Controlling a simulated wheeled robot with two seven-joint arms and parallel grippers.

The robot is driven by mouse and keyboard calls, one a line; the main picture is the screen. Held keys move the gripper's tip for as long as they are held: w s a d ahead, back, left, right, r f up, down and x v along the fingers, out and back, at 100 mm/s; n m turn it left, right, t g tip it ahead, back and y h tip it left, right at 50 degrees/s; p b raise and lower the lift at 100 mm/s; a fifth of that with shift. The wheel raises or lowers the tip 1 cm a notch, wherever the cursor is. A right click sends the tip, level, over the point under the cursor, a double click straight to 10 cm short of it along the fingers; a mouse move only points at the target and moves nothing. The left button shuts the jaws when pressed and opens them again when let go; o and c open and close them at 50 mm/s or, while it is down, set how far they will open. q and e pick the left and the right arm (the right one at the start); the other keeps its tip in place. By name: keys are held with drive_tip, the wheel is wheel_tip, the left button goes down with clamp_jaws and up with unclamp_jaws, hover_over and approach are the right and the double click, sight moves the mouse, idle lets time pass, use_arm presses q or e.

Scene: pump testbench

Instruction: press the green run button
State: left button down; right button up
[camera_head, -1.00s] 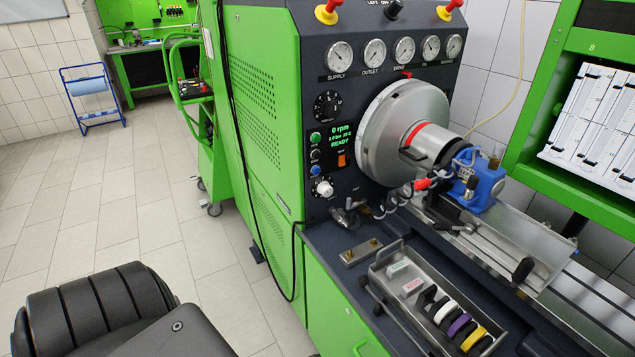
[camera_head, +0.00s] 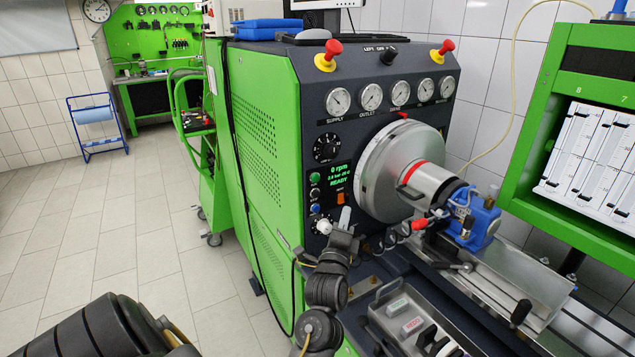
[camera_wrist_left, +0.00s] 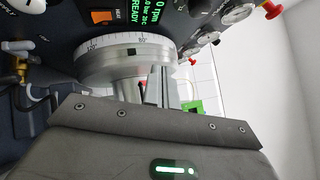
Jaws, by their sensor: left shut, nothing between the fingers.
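My left gripper (camera_head: 346,214) is shut and empty, in front of the panel. It is below and to the right of the green button and apart from it in the picture, close to the orange switch (camera_head: 341,198). In the left wrist view the orange switch (camera_wrist_left: 102,17) shows; I cannot make out the green button there. My right gripper is not seen.
A white knob (camera_head: 324,227) sits just left of my left gripper. The large metal flywheel (camera_head: 375,175) is to the right, with a blue pump (camera_head: 475,220) beyond it. A tray (camera_head: 385,292) lies on the bench. Red stop buttons (camera_head: 334,49) stand on top.

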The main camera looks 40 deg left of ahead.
sight(316, 178)
use_arm(q)
drive_tip(key=r+y, duration=0.1)
drive_tip(key=a+r+y, duration=0.1)
drive_tip(key=r, duration=0.1)
drive_tip(key=shift+a+r+y, duration=0.1)
drive_tip(key=shift+a+y, duration=0.15)
drive_tip(key=shift+y, duration=0.15)
drive_tip(key=shift+a, duration=0.15)
drive_tip(key=w+a+b, duration=0.2)
drive_tip(key=a, duration=0.6)
drive_tip(key=shift+w, duration=0.25)
idle(1.2)
